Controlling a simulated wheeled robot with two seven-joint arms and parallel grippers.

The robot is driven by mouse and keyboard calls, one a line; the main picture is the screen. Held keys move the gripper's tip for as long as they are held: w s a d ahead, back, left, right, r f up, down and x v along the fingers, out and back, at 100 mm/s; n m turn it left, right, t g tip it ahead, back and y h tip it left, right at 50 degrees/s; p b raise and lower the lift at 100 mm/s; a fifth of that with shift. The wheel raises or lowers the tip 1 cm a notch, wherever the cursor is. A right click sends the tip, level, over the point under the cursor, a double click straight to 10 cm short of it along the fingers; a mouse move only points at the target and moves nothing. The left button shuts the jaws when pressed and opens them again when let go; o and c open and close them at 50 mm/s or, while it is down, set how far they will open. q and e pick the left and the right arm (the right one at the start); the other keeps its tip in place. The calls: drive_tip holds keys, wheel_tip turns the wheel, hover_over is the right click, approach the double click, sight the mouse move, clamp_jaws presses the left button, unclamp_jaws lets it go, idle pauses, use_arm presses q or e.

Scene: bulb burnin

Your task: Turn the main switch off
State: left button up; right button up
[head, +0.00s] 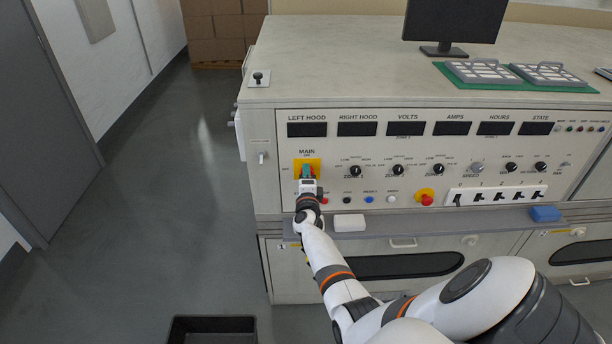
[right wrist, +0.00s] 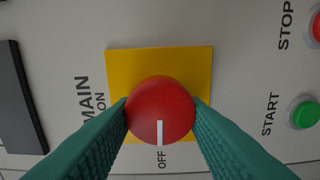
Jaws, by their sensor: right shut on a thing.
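The main switch is a round red knob (right wrist: 160,105) on a yellow plate (right wrist: 118,62), which also shows at the panel's left end in the head view (head: 299,164). In the right wrist view the knob's white line points at the OFF label (right wrist: 161,157); the ON label (right wrist: 99,101) is to the left. My right gripper (head: 308,174) is at the switch, its two teal fingers shut on the knob from both sides. In the head view the gripper hides most of the knob. My left gripper is not in view.
The panel's displays (head: 357,129) are dark. Below the switch are small buttons (head: 369,199), a red emergency knob (head: 426,199) on yellow, and a ledge (head: 440,224) with a white block (head: 349,222) and a blue block (head: 545,213). A black bin (head: 213,325) stands on the floor.

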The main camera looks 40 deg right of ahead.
drive_tip(key=shift+f+n, duration=0.15)
drive_tip(key=shift+n, duration=0.15)
drive_tip(key=o, duration=1)
drive_tip(key=v, duration=1.2)
drive_tip(key=shift+p, duration=0.3)
drive_tip(key=shift+a, duration=0.1)
